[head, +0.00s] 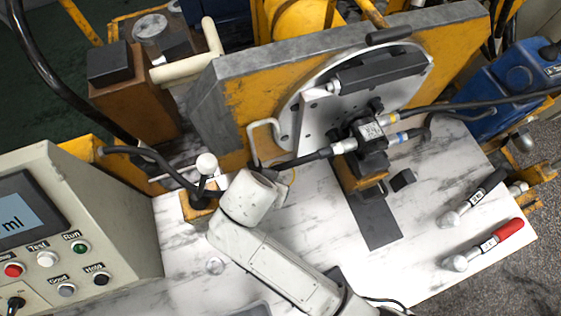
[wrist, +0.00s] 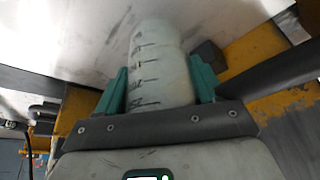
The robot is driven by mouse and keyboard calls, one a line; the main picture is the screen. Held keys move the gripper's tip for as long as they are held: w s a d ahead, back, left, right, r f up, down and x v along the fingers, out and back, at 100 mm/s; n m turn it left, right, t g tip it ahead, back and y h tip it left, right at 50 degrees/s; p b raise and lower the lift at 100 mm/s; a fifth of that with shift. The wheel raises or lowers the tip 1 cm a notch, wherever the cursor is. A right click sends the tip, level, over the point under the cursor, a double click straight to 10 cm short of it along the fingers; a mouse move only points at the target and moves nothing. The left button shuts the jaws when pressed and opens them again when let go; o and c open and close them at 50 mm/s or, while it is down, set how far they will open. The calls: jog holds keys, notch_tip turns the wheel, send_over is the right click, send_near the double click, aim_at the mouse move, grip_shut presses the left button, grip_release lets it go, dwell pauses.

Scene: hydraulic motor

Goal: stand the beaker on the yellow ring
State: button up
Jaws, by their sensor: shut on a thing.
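The beaker (wrist: 160,50) is whitish, with dark graduation marks on its side. In the wrist view it is between the green fingers of my gripper (wrist: 159,72), which is shut on it. In the head view my arm's end covers the fingers and most or all of the beaker. A thin yellow arc (head: 293,174), seemingly part of the yellow ring, shows on the marbled table just right of my arm's end. The rest of the ring is hidden, and I cannot tell how high the beaker is above the table.
A black hydraulic motor (head: 369,135) with hoses stands on the plate behind. A small black block (head: 403,180) lies near it. Two levers, one red (head: 508,229) and one black (head: 487,186), are at right. A control panel (head: 90,220) fills the left.

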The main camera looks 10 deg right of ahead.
jog(key=shift+w+d, duration=0.35)
jog(key=shift+w, duration=0.3)
jog(key=shift+w+d, duration=0.35)
jog(key=shift+w, duration=0.25)
jog(key=w, duration=0.1)
jog(key=w+d, duration=0.2)
jog(key=shift+w+f+p, duration=0.1)
jog(key=shift+f+p, duration=0.3)
jog(key=shift+a+f, duration=0.1)
jog(key=shift+f, duration=0.25)
jog(key=shift+f, duration=0.1)
jog(key=o, duration=0.8)
jog(key=shift+c, duration=0.2)
jog(key=v, duration=1.2)
